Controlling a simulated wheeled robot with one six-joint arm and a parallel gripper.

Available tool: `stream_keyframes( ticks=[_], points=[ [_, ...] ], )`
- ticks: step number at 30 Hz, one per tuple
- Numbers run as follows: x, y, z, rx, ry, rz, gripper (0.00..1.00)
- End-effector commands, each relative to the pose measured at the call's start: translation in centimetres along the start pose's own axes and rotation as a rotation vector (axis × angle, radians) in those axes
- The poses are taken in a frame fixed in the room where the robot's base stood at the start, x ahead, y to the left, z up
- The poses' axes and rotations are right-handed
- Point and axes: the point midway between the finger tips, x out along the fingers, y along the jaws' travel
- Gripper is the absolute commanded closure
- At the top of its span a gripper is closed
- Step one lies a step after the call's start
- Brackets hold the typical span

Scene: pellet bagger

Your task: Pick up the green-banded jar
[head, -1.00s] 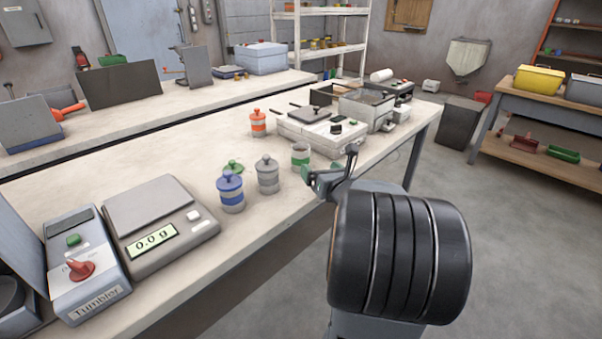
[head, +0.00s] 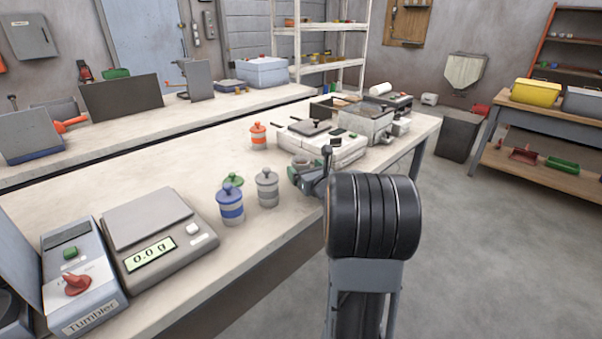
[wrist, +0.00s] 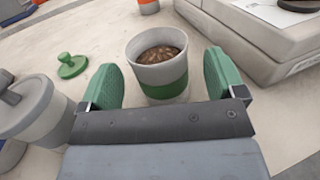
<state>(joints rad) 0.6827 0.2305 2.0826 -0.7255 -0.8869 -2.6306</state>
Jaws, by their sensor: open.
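The green-banded jar (wrist: 161,72) is a grey cup with a green band, standing upright and lidless on the bench, with brown pellets inside. In the wrist view it stands between and just beyond the green fingers of my gripper (wrist: 161,84), which are open with a gap on either side. In the head view my gripper (head: 309,181) is at the bench edge and mostly hides the jar. A green knobbed lid (wrist: 72,66) lies on the bench to the left of the jar; in the head view the green lid (head: 233,179) shows behind the blue-banded jar.
A grey-banded jar (head: 267,187) stands close to the left of my gripper, with a blue-banded jar (head: 230,205) beyond it. An orange-banded jar (head: 258,136) is farther back. A pale machine (head: 322,146) sits close behind the green-banded jar. A scale (head: 160,236) reads 0.0 g.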

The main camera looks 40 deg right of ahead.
Motion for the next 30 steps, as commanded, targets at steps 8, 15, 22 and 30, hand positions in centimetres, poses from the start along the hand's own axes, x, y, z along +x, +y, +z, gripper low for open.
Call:
stream_keyframes(
  ticks=[8,15,22,30],
  points=[
    [3.1,0.2,0.0,-0.001,0.000,0.001,0.11],
    [3.4,0.1,-0.1,0.000,0.000,0.000,0.11],
    [3.4,0.1,-0.1,0.000,0.000,0.000,0.27],
    [3.4,0.1,0.0,0.000,0.000,0.000,0.52]
  ],
)
